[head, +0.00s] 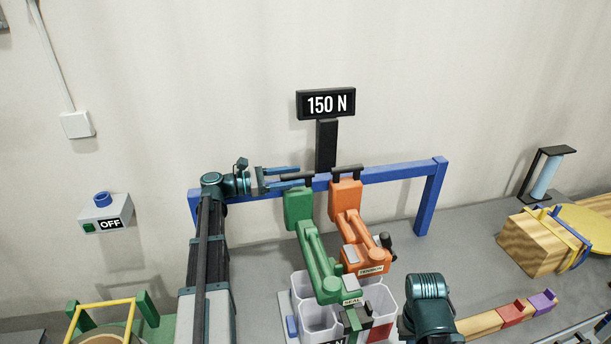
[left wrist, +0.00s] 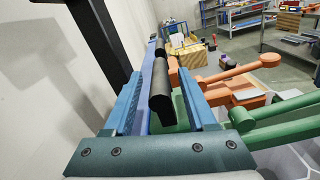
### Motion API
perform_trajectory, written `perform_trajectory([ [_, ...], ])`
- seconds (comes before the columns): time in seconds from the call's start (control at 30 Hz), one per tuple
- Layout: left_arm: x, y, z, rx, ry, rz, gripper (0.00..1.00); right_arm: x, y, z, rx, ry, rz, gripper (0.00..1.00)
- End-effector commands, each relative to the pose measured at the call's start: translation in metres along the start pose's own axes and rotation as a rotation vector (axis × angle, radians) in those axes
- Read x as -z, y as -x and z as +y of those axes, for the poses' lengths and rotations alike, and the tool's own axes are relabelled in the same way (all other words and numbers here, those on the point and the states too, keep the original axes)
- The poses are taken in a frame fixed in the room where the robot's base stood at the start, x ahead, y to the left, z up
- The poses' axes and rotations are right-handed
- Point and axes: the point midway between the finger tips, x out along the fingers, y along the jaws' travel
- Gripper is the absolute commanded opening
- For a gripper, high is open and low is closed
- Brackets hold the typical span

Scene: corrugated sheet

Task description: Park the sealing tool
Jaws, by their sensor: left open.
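The green sealing tool (head: 318,255), labelled SEAL, is upright at the blue rail (head: 400,172), with its black top handle at rail height. Its lower end is over the white bins (head: 318,318). The handle (left wrist: 161,92) lies between the fingers of my left gripper in the left wrist view. My left gripper (head: 303,178) is open, with its fingers on both sides of the handle; I cannot tell whether either touches it. The orange tool (head: 350,225), labelled TENSION, is just to the right.
A black display (head: 325,104) reading 150 N stands behind the rail. A grey box (head: 104,213) labelled OFF is on the wall at left. A strapped wooden box (head: 532,242) and a blue roll (head: 547,176) are at right. The grey surface right of the rail is partly clear.

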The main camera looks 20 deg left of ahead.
Motion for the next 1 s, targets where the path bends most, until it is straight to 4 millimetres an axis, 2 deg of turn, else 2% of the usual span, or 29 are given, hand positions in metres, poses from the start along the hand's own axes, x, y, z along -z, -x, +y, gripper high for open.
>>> perform_trajectory([
  [0.1,0.000,-0.019,0.000,0.002,0.000,0.000,0.57,0.000,0.000,0.000,0.000,0.000,0.000,0.00],
  [0.23,0.000,-0.032,0.000,0.002,0.000,0.000,0.57,0.000,0.000,0.000,0.000,0.000,0.000,0.00],
  [0.4,0.000,-0.039,0.000,0.000,0.000,0.000,0.57,0.000,0.000,0.000,0.000,0.000,0.000,0.00],
  [0.67,0.000,-0.040,0.000,0.000,0.000,0.000,0.57,0.000,0.000,0.000,0.000,0.000,0.000,0.00],
  [0.77,0.000,-0.039,0.000,0.000,0.000,0.000,0.43,0.000,0.000,0.000,0.000,0.000,0.000,0.00],
  [1.0,0.000,-0.039,0.000,0.000,0.000,0.000,0.00,0.000,0.000,0.000,0.000,0.000,0.000,0.00],
])
